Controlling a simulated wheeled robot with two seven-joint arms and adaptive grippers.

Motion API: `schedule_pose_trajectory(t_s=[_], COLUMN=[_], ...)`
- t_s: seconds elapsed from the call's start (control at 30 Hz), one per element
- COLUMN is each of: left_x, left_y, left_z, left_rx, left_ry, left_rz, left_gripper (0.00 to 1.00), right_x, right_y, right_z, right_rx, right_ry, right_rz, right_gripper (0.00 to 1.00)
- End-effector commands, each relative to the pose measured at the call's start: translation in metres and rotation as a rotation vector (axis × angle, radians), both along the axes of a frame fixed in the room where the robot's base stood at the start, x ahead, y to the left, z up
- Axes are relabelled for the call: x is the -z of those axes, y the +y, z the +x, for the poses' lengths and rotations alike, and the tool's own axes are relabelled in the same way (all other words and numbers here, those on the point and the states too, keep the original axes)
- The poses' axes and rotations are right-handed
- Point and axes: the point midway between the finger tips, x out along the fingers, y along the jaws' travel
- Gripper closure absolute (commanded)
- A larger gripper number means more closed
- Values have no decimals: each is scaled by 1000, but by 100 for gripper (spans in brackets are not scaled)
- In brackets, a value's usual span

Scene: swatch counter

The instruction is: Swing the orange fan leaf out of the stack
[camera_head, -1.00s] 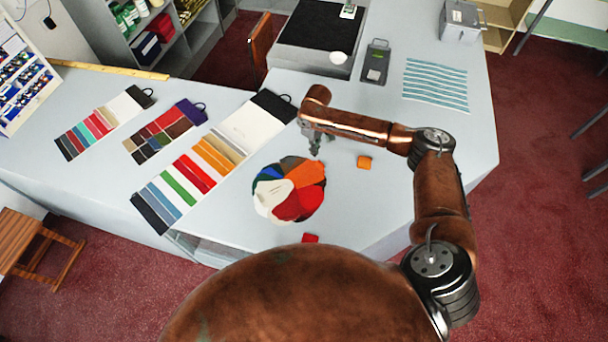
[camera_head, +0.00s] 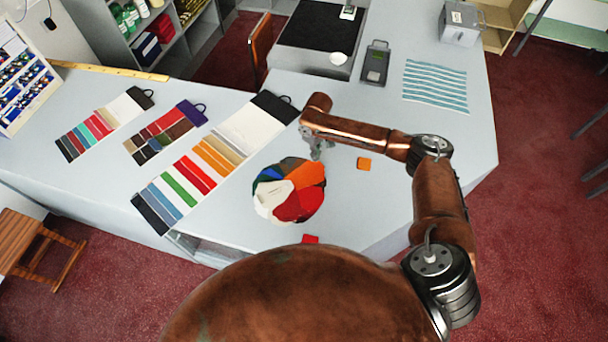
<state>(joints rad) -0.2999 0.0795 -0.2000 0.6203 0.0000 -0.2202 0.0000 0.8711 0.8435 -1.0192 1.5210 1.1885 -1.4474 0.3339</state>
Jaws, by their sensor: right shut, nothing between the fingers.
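The fan stack (camera_head: 273,202) lies on the counter as a round spread of coloured leaves: white, red, orange, brown, blue and green. The orange leaf (camera_head: 306,175) is at its upper right, between the brown and red leaves. My right gripper (camera_head: 317,157) is shut and empty, just above the upper right edge of the fan by the orange leaf. Whether its fingertips touch the leaf I cannot tell. My left gripper is not in view.
A small orange swatch (camera_head: 364,164) lies right of the fan, and a red one (camera_head: 310,239) below it. A long striped sample card (camera_head: 204,165) lies close on the left. A grey handheld device (camera_head: 375,63) and a blue striped sheet (camera_head: 436,86) lie farther back. Counter right of the fan is mostly clear.

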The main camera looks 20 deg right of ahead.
Motion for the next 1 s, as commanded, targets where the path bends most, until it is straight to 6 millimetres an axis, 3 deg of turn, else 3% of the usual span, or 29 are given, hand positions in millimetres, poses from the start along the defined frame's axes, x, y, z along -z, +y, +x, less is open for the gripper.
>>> schedule_pose_trajectory(t_s=[0.03,0.4,0.83,1.0], left_x=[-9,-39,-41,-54], left_y=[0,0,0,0], left_z=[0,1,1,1], left_rx=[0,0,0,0], left_ry=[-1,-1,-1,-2], left_rz=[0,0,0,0], left_gripper=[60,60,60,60], right_x=[-4,-4,-1,-4], right_y=[-1,-7,-8,-9], right_z=[-3,-19,-21,-27], right_rx=[15,123,143,175], right_ry=[2,0,0,2], right_rz=[1,1,1,1], right_gripper=[100,100,100,100])
